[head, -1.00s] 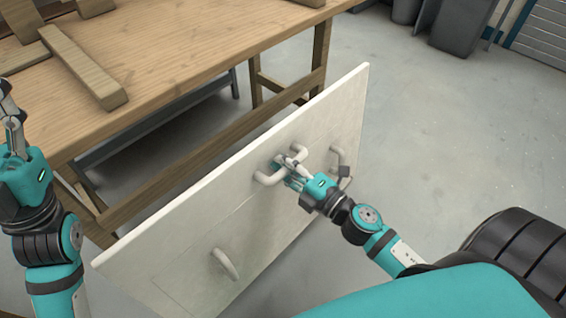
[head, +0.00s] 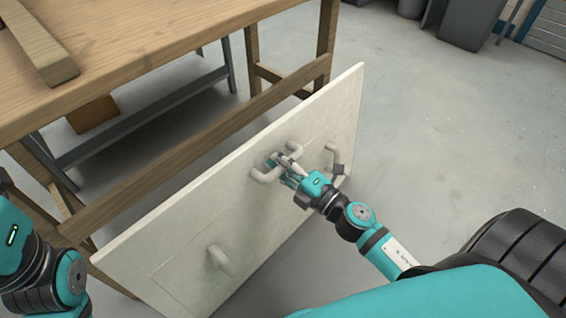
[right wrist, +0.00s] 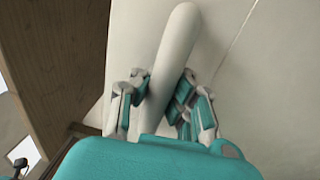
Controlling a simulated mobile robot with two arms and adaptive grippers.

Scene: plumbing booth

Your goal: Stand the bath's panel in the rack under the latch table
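The bath's panel (head: 165,235) is a large white board, standing on edge at a slant in front of the wooden table (head: 135,55). It bears several white handles on its near face. My right gripper (head: 280,165) is at the middle handle (head: 262,175). In the right wrist view its fingers (right wrist: 155,105) are closed around that handle (right wrist: 172,65), one on each side. Under the table runs a dark grey metal frame (head: 150,113), partly hidden by the panel and a table rail. My left arm shows at the left edge; its fingers are outside the picture.
A wooden bar (head: 42,45) lies on the table top. A brown block (head: 92,113) is under the table. The table's legs and low rail (head: 180,130) stand close behind the panel. The grey floor (head: 440,140) at right is clear; dark bins (head: 468,22) stand far back.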

